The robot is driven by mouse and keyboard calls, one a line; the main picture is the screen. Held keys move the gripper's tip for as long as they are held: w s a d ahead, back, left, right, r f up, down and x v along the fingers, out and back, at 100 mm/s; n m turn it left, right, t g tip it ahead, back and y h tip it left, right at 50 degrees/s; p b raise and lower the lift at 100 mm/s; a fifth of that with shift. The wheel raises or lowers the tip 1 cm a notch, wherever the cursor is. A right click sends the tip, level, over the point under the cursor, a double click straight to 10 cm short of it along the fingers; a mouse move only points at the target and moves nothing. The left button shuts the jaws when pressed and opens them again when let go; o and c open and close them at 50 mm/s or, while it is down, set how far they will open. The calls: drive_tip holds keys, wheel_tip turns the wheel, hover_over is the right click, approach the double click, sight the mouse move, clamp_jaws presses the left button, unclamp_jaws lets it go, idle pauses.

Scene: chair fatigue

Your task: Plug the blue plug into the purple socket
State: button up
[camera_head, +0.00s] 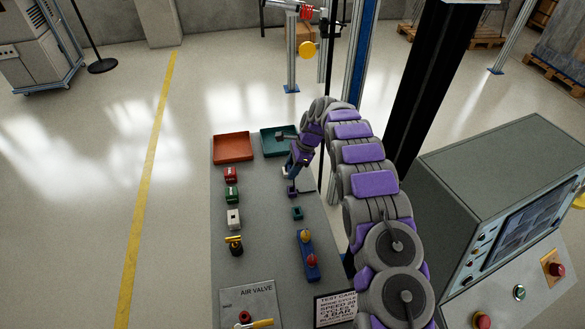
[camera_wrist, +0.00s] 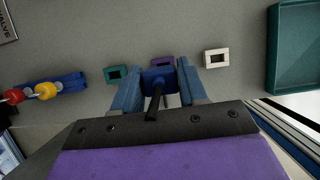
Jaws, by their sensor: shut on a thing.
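My gripper (camera_wrist: 158,84) is shut on the blue plug (camera_wrist: 159,76), which sits between its two blue fingers with a dark cable trailing toward the wrist. The purple socket (camera_wrist: 162,61) shows just beyond the plug in the wrist view, its near part hidden by the plug. I cannot tell whether plug and socket touch. In the head view, the purple socket (camera_head: 292,192) is on the bench just below my gripper (camera_head: 288,175), and the plug is hard to make out there.
A green socket (camera_wrist: 116,74) and a white socket (camera_wrist: 216,58) flank the purple one. A teal tray (camera_head: 265,149) and an orange tray (camera_head: 233,147) lie at the bench's far end. Several blocks line the left side.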

drive_tip(key=shift+a+r+p, duration=0.1)
drive_tip(key=shift+r+p, duration=0.05)
drive_tip(key=shift+p, duration=0.2)
drive_tip(key=shift+f, duration=3)
drive_tip(key=shift+p, duration=1)
drive_tip(key=shift+f, duration=1.25)
drive_tip(key=o, duration=1.1)
drive_tip(key=shift+s, duration=0.1)
drive_tip(key=shift+o, duration=0.2)
